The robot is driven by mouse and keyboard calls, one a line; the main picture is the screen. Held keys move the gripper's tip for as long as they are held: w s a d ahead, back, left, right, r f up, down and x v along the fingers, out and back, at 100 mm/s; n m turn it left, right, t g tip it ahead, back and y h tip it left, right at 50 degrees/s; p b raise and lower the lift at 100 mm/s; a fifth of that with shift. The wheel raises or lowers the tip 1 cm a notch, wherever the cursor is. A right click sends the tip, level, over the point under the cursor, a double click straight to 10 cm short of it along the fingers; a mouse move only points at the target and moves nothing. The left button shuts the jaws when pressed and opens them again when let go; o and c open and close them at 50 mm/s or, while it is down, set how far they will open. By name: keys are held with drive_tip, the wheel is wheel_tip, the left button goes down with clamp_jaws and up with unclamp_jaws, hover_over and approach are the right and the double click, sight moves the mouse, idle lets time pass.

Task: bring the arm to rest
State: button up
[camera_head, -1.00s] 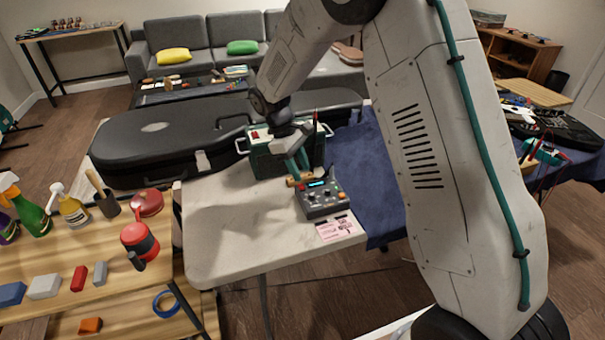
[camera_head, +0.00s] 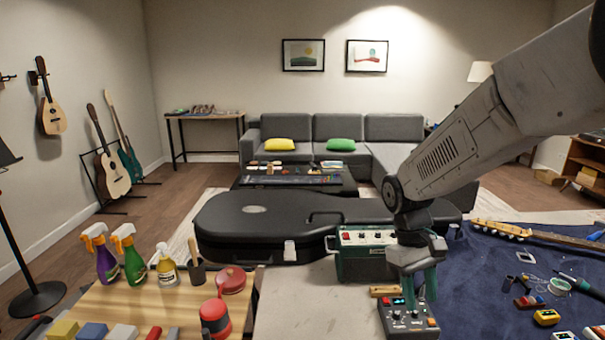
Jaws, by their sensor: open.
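My gripper (camera_head: 418,298) hangs pointing down over the near table, with its two teal fingers apart and nothing seen between them. My arm reaches in from the upper right. Directly below or just behind the fingertips in the picture is a grey box with knobs and a small lit display (camera_head: 408,322). I cannot tell whether the fingers touch it. A wooden-handled item (camera_head: 384,291) lies just left of the fingers, and a dark green amplifier-like box (camera_head: 362,262) stands behind them.
A black guitar case (camera_head: 255,225) lies behind the table. At right, a blue cloth (camera_head: 490,290) carries a guitar neck (camera_head: 502,229) and small tools. The pale tabletop (camera_head: 305,300) is clear left of the grey box.

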drive_tip(key=s+d+r+m+t+y, duration=0.1)
drive_tip(key=s+r+m+t, duration=0.1)
drive_tip(key=s+r, duration=0.4)
drive_tip(key=s+d+r+m+t, duration=0.2)
drive_tip(key=s+r, duration=0.4)
drive_tip(key=s, duration=0.9)
drive_tip(key=shift+s+t+y, duration=0.3)
drive_tip(key=shift+t+y, duration=0.1)
drive_tip(key=shift+t, duration=0.2)
